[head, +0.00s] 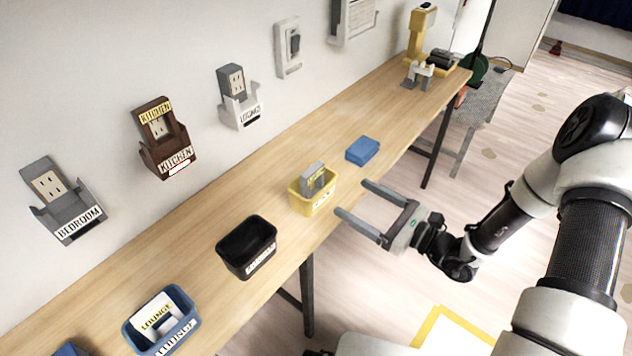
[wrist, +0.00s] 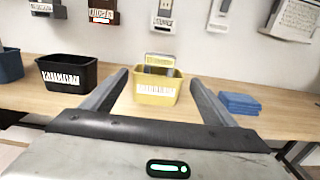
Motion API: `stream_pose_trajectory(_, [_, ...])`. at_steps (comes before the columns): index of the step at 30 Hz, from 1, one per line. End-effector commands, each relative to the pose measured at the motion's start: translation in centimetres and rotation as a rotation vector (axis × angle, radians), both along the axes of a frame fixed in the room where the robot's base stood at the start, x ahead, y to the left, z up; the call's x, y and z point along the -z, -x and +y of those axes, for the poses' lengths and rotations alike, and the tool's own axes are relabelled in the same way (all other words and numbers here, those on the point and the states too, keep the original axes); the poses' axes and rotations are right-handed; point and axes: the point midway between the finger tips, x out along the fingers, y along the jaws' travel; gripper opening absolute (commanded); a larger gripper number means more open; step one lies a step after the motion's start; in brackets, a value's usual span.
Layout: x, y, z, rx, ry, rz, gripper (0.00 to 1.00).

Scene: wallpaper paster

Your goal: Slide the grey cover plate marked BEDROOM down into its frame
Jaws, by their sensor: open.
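A grey plate (head: 313,177) with a small yellow label stands in the yellow bin (head: 312,203); its lettering is too small to read. The plate's top edge also shows in the wrist view (wrist: 159,60), above the bin's rim. The grey frame marked BEDROOM (head: 66,222) is on the wall at the far left, with a socket face visible behind its open top. My gripper (head: 356,199) is open and empty, at the bin's right in the head view. In the wrist view its two fingers point toward the bin, which appears between them, apart from the plate.
A black bin (head: 246,248) and a blue bin with a white LOUNGE plate (head: 160,315) stand left along the table. Brown KITCHEN (head: 164,138) and pale LOUNGE frames (head: 238,104) hang on the wall.

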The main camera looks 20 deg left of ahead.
Motion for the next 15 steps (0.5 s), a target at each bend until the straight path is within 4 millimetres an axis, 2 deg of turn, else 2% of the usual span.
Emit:
stream_pose_trajectory(3, [0.0, -0.9, 2.7, -0.006, -0.001, -0.001, 0.80])
stream_pose_trajectory(9, [0.0, -2.5, 6.5, -0.007, 0.000, -0.003, 0.80])
stream_pose_trajectory(15, [0.1, -3.4, 8.4, -0.003, 0.002, 0.000, 0.80])
